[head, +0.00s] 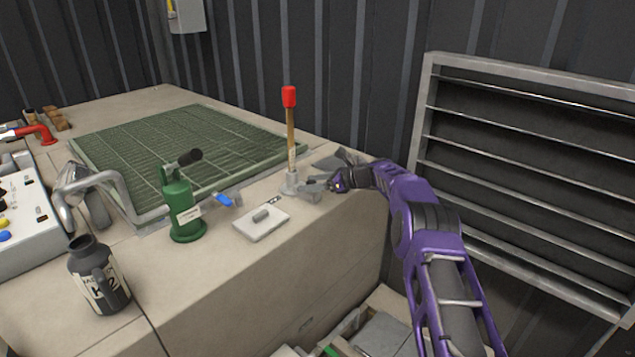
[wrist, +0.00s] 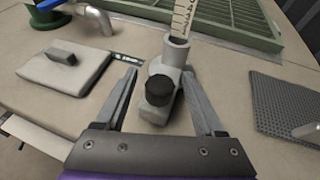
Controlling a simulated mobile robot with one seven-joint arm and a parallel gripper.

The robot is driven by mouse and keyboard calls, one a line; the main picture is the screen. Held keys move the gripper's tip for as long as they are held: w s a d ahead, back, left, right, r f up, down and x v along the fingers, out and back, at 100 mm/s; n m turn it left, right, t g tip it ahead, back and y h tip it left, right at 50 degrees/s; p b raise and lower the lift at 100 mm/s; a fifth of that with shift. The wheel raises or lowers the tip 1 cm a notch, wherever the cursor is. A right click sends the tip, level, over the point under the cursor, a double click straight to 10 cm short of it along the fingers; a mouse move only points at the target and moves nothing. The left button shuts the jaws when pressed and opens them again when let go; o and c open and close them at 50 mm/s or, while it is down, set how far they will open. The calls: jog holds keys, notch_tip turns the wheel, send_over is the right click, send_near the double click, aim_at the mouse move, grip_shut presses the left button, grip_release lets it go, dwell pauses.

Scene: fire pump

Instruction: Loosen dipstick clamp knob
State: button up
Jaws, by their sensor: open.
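The dipstick (head: 290,135) stands upright with a red top and a wooden stick. Its lower end, with dark marks, shows in the wrist view (wrist: 184,20). It sits in a grey clamp (wrist: 172,66) with a short round collar. The black clamp knob (wrist: 159,91) sticks up from the clamp's near end. My gripper (wrist: 163,86) is open, with one finger on each side of the knob. Gaps show between the fingers and the knob. In the head view my gripper (head: 314,185) is at the dipstick's foot, and the knob cannot be made out there.
A grey plate with a small handle (head: 261,223) lies left of the clamp. A green pump-like body (head: 182,208), a blue lever (head: 222,199) and a dark jug (head: 98,276) stand further left. A green grating (head: 185,155) lies behind. A dark textured pad (wrist: 285,105) lies right of the clamp.

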jog(key=p+v, duration=0.2)
jog(key=v, duration=1.5)
jog(key=shift+d+r, duration=0.1)
jog(key=shift+r, duration=0.05)
